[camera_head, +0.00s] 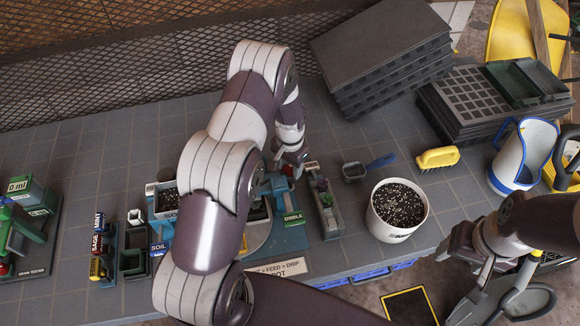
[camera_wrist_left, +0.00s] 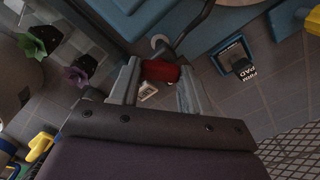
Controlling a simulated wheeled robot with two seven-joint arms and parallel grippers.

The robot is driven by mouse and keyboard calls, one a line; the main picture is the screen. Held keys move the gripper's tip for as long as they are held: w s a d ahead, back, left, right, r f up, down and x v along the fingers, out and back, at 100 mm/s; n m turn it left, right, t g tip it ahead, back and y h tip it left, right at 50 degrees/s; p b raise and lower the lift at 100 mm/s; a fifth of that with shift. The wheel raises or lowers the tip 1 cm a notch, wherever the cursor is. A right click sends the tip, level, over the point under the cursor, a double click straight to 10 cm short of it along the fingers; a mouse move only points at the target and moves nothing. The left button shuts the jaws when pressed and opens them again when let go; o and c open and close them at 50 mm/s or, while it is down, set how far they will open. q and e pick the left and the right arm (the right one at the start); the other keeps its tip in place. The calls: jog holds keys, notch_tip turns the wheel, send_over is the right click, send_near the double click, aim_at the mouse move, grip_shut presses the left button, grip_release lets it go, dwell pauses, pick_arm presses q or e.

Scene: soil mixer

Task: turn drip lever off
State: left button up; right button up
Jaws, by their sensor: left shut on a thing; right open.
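A red lever grip (camera_wrist_left: 162,71) sits between the fingers of my left gripper (camera_wrist_left: 156,84) in the left wrist view. A dark rod (camera_wrist_left: 192,27) runs from near it up toward the blue mixer body (camera_wrist_left: 225,25). My left gripper is shut on this red grip. My arm hides much of the mixer, and the lever cannot be made out there. My right gripper (camera_head: 500,304) is open and empty at the lower right.
A narrow tray with small plants (camera_head: 324,200) stands right of the mixer. Beyond it are a white soil bucket (camera_head: 397,209), a yellow brush (camera_head: 438,158) and a white-blue jug (camera_head: 523,154). A FIRM PAD block (camera_wrist_left: 238,62) shows near my left gripper. Black trays (camera_head: 382,55) fill the back.

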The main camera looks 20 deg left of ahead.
aim_at(290, 169)
pick_arm(q)
jog(key=m, duration=0.4)
jog(key=shift+w+b, duration=0.1)
jog(key=shift+b, duration=0.25)
jog(key=shift+r+m, duration=0.1)
jog(key=shift+m, duration=1.6)
jog(key=o, duration=0.9)
jog(key=shift+o, duration=0.8)
notch_tip(290, 169, up, 13)
jog(key=b, duration=0.2)
